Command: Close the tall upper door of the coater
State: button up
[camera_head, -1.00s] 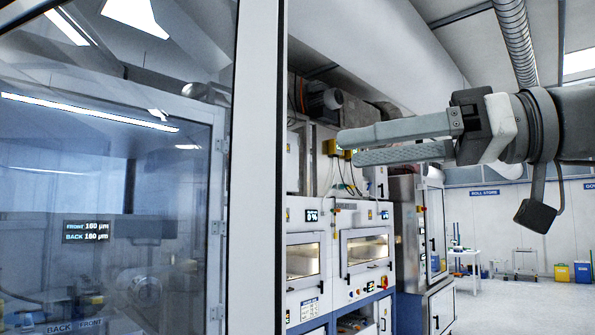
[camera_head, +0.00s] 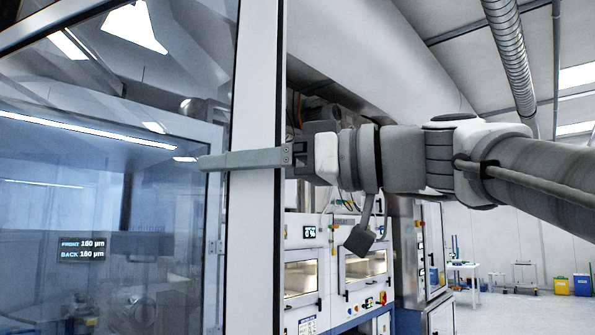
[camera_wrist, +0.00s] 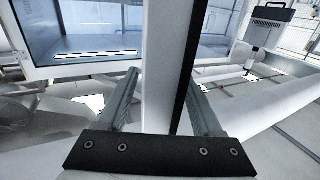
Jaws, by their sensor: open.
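The tall upper door (camera_head: 257,240) of the coater is a large glass pane in a pale frame with a dark edge, filling the left of the head view. It appears to stand open. My gripper (camera_head: 205,163) reaches to it from the right, level and open. One finger lies across the near face of the upright frame; the other is hidden behind it. In the wrist view the door's frame (camera_wrist: 172,50) runs between the two spread fingers of my gripper (camera_wrist: 162,80). I cannot tell whether either finger touches it.
Through the glass a display (camera_head: 82,249) reads front and back 160 µm. Oven-like cabinets (camera_head: 362,265) stand behind, right of the door. A steel cabinet (camera_head: 432,250) is farther right. Open floor (camera_head: 520,308) lies at the right, with bins (camera_head: 582,285) at the far wall.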

jog(key=shift+x, duration=1.25)
grip_shut()
dwell(0.5)
